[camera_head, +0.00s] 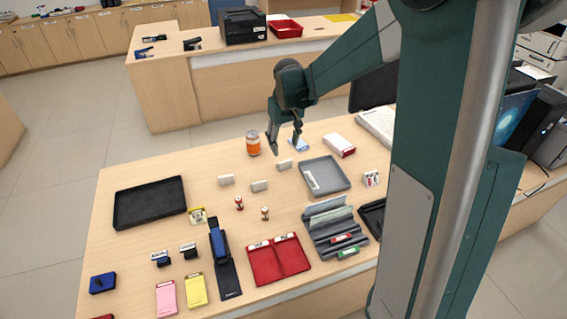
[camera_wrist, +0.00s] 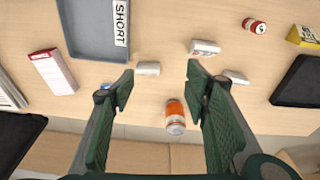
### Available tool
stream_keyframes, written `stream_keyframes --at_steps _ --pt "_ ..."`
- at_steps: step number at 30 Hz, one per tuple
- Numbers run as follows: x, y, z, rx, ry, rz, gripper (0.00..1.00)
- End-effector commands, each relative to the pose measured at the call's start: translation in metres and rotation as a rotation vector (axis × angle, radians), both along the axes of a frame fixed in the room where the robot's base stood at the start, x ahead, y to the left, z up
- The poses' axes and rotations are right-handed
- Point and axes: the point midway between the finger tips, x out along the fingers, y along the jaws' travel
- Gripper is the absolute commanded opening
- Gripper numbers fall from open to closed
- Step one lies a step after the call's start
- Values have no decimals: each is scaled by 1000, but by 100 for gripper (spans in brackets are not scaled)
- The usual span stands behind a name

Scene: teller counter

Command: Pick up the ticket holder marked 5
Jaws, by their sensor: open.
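Three small white blocks that look like ticket holders stand in mid-table. One is near the grey tray (camera_head: 284,164), one is in the middle (camera_head: 260,185), and one is at the left (camera_head: 226,179). They also show in the wrist view: the tray-side block (camera_wrist: 148,69), the middle block (camera_wrist: 205,48) and the left block (camera_wrist: 236,76). No number is legible on any, so I cannot tell which is marked 5. My gripper (camera_head: 284,145) is open and empty above the far part of the table. In the wrist view, its fingers (camera_wrist: 160,82) point toward the blocks, apart from them.
An orange jar (camera_head: 253,144) stands beyond the blocks. The grey tray (camera_head: 345,184) lies right of them, a red-and-white box (camera_head: 339,145) behind it. Two small stamps (camera_head: 239,203) (camera_head: 265,213) stand nearer. A black tray (camera_head: 150,203) lies at left.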

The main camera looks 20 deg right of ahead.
Motion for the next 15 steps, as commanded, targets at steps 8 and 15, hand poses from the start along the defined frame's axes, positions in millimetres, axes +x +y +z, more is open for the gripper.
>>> stream_keyframes --at_steps 8,15 --pt "33 -12 -33 3 52 10 46" --pt "56 -22 -67 7 97 17 46"
